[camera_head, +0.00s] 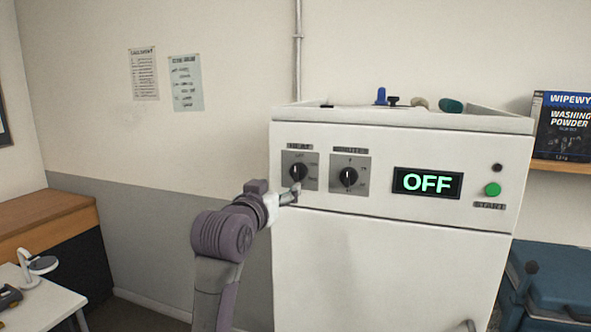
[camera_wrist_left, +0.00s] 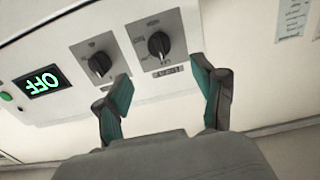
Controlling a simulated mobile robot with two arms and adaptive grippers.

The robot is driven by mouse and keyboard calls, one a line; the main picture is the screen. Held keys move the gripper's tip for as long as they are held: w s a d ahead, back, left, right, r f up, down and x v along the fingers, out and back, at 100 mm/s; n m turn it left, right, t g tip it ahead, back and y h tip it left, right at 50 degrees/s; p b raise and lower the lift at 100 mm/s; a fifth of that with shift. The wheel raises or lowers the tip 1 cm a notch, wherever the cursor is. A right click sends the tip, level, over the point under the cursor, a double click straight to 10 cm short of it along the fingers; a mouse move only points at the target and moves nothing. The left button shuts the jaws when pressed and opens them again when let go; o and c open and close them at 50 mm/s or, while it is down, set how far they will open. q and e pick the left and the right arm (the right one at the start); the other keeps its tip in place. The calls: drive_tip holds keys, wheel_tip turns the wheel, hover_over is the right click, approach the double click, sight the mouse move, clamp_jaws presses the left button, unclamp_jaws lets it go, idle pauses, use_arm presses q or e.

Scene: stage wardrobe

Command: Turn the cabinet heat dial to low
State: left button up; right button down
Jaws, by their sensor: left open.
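The heat dial (camera_head: 298,171) is a black knob on a grey plate at the left of the white cabinet's (camera_head: 390,270) front panel. Its knob pointer looks roughly upright; I cannot read its exact setting. My left gripper (camera_head: 291,194) is just below and in front of this dial. In the left wrist view, which is tilted nearly upside down, my left gripper (camera_wrist_left: 163,77) has its two fingers spread apart with nothing between them. The heat dial (camera_wrist_left: 158,45) lies beyond the gap, apart from the fingers. My right gripper is not in view.
A similar minutes dial (camera_head: 347,177) sits right of the heat dial, close to one finger in the wrist view. Further right are a display (camera_head: 427,183) reading OFF and a green start button (camera_head: 492,189). Small items lie on the cabinet top. A side table (camera_head: 40,300) stands lower left.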

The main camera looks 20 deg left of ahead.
sight(295, 174)
use_arm(q)
drive_tip(key=w+p, duration=0.1)
drive_tip(key=w, duration=0.2)
drive_tip(key=w+p, duration=0.1)
drive_tip(key=w, duration=0.2)
drive_tip(key=w+p, duration=0.2)
drive_tip(key=w, duration=0.1)
drive_tip(key=shift+w+d+r, duration=0.2)
drive_tip(key=shift+w+d, duration=0.05)
drive_tip(key=shift+w, duration=0.1)
drive_tip(key=shift+w+f+p, duration=0.2)
drive_tip(key=shift+w+p, duration=0.1)
drive_tip(key=shift+w, duration=0.4)
drive_tip(key=c, duration=1.1)
drive_tip(key=shift+c, duration=0.2)
